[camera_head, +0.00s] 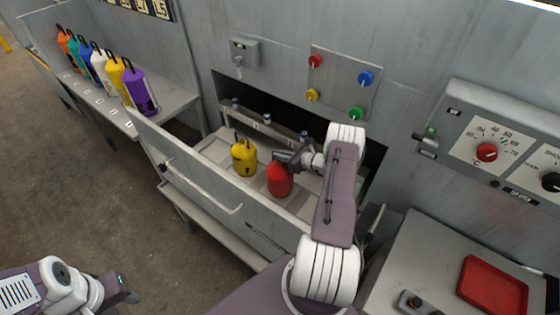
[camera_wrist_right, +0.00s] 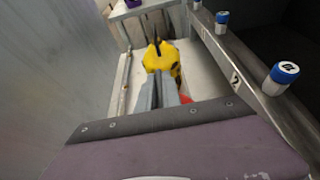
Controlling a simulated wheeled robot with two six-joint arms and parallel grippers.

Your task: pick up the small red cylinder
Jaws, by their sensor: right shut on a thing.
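The small red cylinder (camera_head: 280,181) stands upright in the tray section in front of the wall opening, and its handle is mostly hidden by the gripper. My right gripper (camera_head: 284,158) is shut on it at its top. In the right wrist view the fingers (camera_wrist_right: 163,90) are close together, and only a small red patch of the cylinder (camera_wrist_right: 187,99) shows beside them. A yellow cylinder (camera_head: 244,158) stands to the left of the red one; it also shows in the right wrist view (camera_wrist_right: 161,59). My left gripper (camera_head: 124,292) is low at the left, away from the cylinders; its jaws are unclear.
Several coloured cylinders stand on a shelf (camera_head: 178,98) at the upper left. A grey front panel with a handle (camera_head: 205,187) borders the tray. Blue-topped pegs (camera_wrist_right: 286,73) line a rail behind. A red tray (camera_head: 493,286) lies at the lower right.

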